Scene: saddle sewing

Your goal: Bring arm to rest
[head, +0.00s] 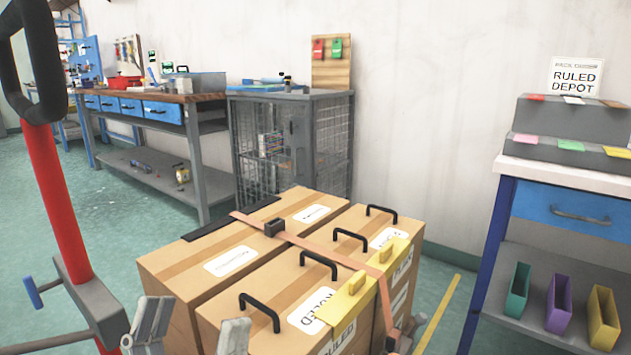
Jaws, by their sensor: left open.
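My left gripper (191,328) is at the bottom edge, left of centre. Its two grey fingers stand wide apart with nothing visible between them. They are in front of the near side of the cardboard boxes (240,258); I cannot tell whether they touch. The boxes have black handles and white labels. A salmon strap (325,256) with a dark buckle (275,228) runs over them, and a yellow piece (352,297) lies along the right box's top edge.
A red post (62,190) with a black loop handle rises at the left. A workbench (150,97) and wire cage (292,145) stand behind the boxes. At the right is a blue-framed bench (575,180) with coloured bins (558,303) on its lower shelf. Green floor is open at the left.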

